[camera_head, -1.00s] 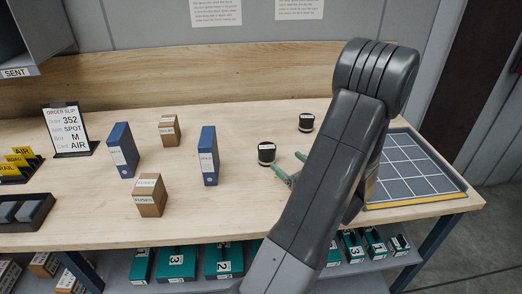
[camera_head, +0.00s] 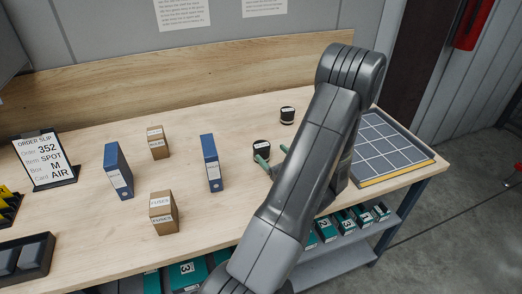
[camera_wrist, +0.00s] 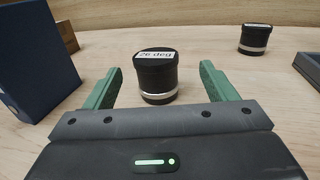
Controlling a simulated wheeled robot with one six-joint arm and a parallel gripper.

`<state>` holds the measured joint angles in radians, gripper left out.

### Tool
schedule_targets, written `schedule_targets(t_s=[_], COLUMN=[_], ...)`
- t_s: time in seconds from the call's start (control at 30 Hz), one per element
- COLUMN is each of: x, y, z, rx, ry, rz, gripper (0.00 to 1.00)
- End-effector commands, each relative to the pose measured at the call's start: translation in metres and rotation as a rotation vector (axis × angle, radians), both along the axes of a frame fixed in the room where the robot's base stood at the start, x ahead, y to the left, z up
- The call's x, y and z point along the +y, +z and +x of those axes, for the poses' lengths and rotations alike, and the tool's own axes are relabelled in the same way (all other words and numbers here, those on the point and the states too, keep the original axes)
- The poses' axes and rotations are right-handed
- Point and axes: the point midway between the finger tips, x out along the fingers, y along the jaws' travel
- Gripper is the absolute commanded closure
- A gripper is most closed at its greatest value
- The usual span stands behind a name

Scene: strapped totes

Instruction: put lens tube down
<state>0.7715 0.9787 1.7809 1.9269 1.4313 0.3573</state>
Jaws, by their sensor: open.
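A short black lens tube (camera_wrist: 157,80) with a silver band and a white label reading "26 deg" stands upright on the bench in the wrist view. It also shows in the head view (camera_head: 261,151). My gripper (camera_wrist: 162,81) is open, its green fingers low over the bench on either side of the tube's near side, with gaps between them and it. In the head view my gripper (camera_head: 271,156) is partly hidden by my arm. A second black tube (camera_wrist: 254,39) stands upright farther back right, and shows in the head view (camera_head: 287,115).
Blue boxes (camera_head: 118,171) (camera_head: 210,163) and brown fuse boxes (camera_head: 163,213) (camera_head: 157,142) stand left of the tubes. A gridded tray (camera_head: 392,176) with a yellow front edge lies at the right end. An order slip stand (camera_head: 46,160) is at left. Bare bench lies between.

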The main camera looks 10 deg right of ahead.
Motion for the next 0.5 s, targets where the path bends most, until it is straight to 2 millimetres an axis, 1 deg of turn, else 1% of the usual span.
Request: schedule_targets(t_s=[0.03, 0.1, 0.37, 0.5], x=[0.004, 0.008, 0.016, 0.029], y=[0.002, 0.002, 0.000, -0.003], z=[0.008, 0.016, 0.032, 0.049], rx=[-0.001, -0.001, 0.000, 0.000], ry=[0.003, 0.002, 0.001, 0.004], rz=[0.000, -0.001, 0.001, 0.001], gripper=[0.21, 0.21, 0.21, 0.21])
